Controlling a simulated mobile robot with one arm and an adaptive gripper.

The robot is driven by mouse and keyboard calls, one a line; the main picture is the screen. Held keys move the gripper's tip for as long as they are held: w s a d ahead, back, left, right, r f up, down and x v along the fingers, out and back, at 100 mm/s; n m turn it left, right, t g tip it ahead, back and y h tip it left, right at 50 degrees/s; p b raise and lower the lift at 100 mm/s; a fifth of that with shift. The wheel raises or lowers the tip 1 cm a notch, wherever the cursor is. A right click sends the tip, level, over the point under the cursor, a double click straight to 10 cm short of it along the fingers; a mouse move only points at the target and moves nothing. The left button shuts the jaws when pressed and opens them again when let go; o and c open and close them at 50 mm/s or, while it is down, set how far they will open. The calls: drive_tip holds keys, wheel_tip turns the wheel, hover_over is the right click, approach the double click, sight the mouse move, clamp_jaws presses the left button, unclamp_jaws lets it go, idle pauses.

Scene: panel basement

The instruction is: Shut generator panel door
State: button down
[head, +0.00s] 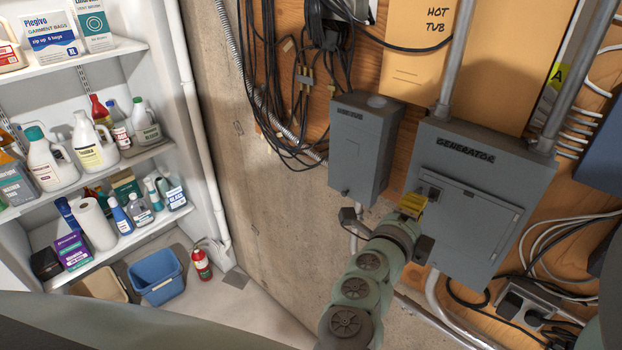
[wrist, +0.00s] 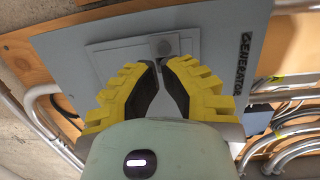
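The grey generator panel (head: 453,150) is fixed to the wall at right in the head view, marked GENERATOR. Its grey door (head: 465,235) lies over the front face; I cannot tell whether it is fully flush. A small latch or switch part shows near its upper left corner. My gripper (head: 411,204), with yellow fingers, is in front of the panel's left side.
A smaller grey box (head: 361,150) is left of the panel. Conduits (head: 455,60) rise above it, and black cables (head: 300,80) hang at upper left. A power strip (head: 530,305) with cords lies below right. Shelves of bottles (head: 90,150) stand far left.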

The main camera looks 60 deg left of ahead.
drive_tip(key=p, duration=0.1)
drive_tip(key=a+r+p, duration=0.1)
drive_tip(key=p, duration=0.1)
drive_tip(key=shift+w+a+y, duration=0.15)
drive_tip(key=shift+a+y, duration=0.1)
drive_tip(key=shift+y, duration=0.05)
drive_tip(key=shift+w+d+f+p, duration=0.25)
drive_tip(key=shift+w+p, duration=0.25)
drive_tip(key=shift+p, duration=0.45)
drive_tip(key=shift+w+d+f+p, duration=0.15)
drive_tip(key=shift+w+f+p, duration=0.3)
drive_tip(key=shift+p, duration=0.5)
